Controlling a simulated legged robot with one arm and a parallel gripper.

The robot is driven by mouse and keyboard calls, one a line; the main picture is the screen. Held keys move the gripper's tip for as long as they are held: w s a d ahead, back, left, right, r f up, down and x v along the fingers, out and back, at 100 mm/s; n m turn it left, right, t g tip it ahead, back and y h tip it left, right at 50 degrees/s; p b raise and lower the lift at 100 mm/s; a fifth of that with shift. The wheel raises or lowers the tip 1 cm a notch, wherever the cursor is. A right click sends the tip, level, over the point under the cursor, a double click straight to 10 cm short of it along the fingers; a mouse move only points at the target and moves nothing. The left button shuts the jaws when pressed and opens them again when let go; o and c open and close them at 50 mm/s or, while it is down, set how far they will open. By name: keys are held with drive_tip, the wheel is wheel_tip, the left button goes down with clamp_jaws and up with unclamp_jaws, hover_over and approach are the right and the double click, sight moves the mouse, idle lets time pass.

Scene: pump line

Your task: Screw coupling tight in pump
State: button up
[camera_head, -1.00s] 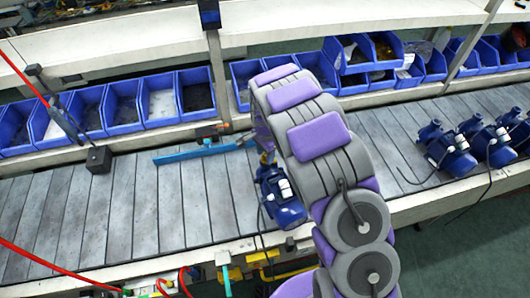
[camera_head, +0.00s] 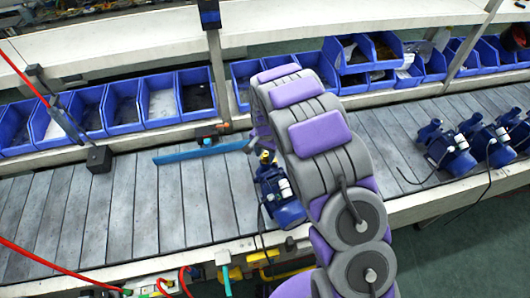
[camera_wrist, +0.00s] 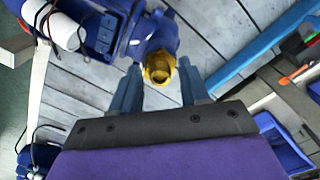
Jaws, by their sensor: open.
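A blue pump (camera_head: 281,200) stands on the conveyor beside my arm. A brass-yellow coupling (camera_head: 266,157) sits at the top of the pump's port. In the wrist view the pump (camera_wrist: 148,32) is at the top, and the coupling (camera_wrist: 159,70) faces the camera.
More blue pumps (camera_head: 449,148) with black cables stand on the conveyor (camera_head: 180,205) at the right. Blue bins (camera_head: 122,106) line the back. A blue bar (camera_head: 200,152) lies along the conveyor's back edge. The belt left of the pump is mostly clear.

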drive_tip(key=shift+n, duration=1.2)
drive_tip(key=shift+c, duration=0.3)
clamp_jaws()
drive_tip(key=shift+m, duration=1.8)
drive_tip(key=m, duration=0.3)
drive_tip(key=shift+m, duration=0.4)
